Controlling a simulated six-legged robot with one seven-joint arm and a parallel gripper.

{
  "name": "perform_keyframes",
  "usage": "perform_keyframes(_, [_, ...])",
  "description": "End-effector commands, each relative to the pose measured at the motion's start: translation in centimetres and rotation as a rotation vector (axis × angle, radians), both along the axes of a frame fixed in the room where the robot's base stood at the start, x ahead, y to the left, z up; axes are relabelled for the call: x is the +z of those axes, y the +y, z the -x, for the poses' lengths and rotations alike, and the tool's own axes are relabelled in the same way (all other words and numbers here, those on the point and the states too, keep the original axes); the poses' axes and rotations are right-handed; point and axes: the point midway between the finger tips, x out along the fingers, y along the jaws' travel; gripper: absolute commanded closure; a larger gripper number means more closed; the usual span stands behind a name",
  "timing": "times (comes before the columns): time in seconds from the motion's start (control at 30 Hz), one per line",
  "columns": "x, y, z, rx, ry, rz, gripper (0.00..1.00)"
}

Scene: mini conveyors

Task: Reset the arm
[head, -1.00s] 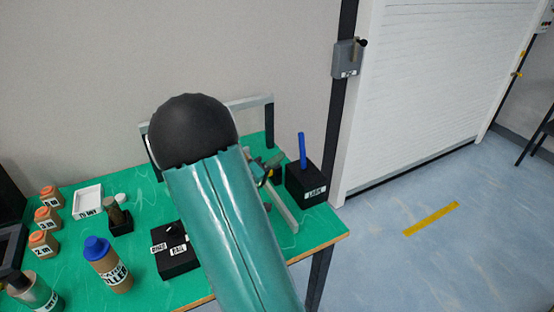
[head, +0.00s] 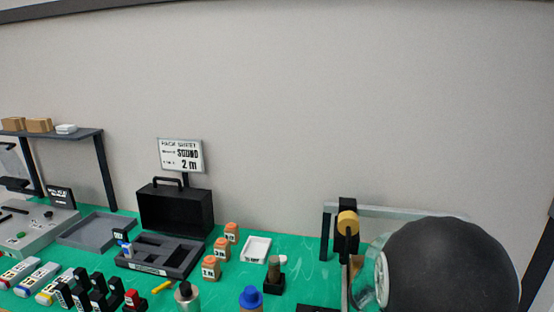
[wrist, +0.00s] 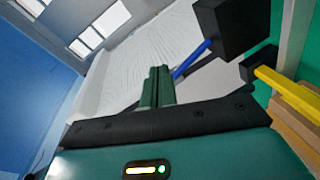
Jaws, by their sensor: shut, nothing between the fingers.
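My arm shows in the head view as a large black rounded joint at the lower right; my gripper is not visible there. In the wrist view my gripper (wrist: 158,87) shows as two green fingers pressed together, with nothing between them. The wrist view is strongly tilted. A black block (wrist: 228,25) with a blue stick (wrist: 190,61) lies beyond the fingers to the upper right, apart from them as far as I can tell.
The green table (head: 310,275) holds an open black case (head: 176,207), a grey compartment tray (head: 165,257), several orange-capped bottles (head: 222,247) and a white tray (head: 256,248). A metal frame (head: 400,211) stands beside my arm. A yellow bar (wrist: 290,90) shows at right in the wrist view.

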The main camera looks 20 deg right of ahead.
Motion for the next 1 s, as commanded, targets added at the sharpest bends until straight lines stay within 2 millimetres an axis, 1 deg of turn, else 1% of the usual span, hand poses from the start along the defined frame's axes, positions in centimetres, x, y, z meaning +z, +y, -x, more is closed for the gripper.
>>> perform_keyframes(0.03, [0.5, 1.5, 0.5, -0.010, -0.019, -0.073, 1.00])
perform_keyframes(0.17, [0.8, 5.6, 1.6, -0.007, -0.052, -0.282, 1.00])
perform_keyframes(0.37, [1.0, 12.7, 2.3, 0.097, -0.115, -0.605, 1.00])
perform_keyframes(0.4, [1.1, 14.2, 2.3, 0.132, -0.131, -0.667, 1.00])
perform_keyframes(0.47, [1.3, 16.6, 2.3, 0.193, -0.155, -0.757, 1.00])
perform_keyframes(0.5, [1.5, 18.1, 2.3, 0.237, -0.170, -0.814, 1.00])
perform_keyframes(0.57, [1.9, 20.5, 2.3, 0.312, -0.195, -0.896, 1.00])
perform_keyframes(0.6, [2.3, 22.2, 2.2, 0.368, -0.214, -0.947, 1.00])
perform_keyframes(0.67, [2.9, 24.6, 2.2, 0.456, -0.242, -1.018, 1.00])
perform_keyframes(0.7, [3.4, 26.2, 2.2, 0.519, -0.261, -1.063, 1.00])
perform_keyframes(0.8, [4.7, 30.0, 2.4, 0.675, -0.309, -1.153, 1.00])
perform_keyframes(0.9, [6.0, 32.8, 2.6, 0.805, -0.349, -1.211, 1.00])
perform_keyframes(1.0, [6.7, 34.5, 2.8, 0.883, -0.371, -1.240, 1.00])
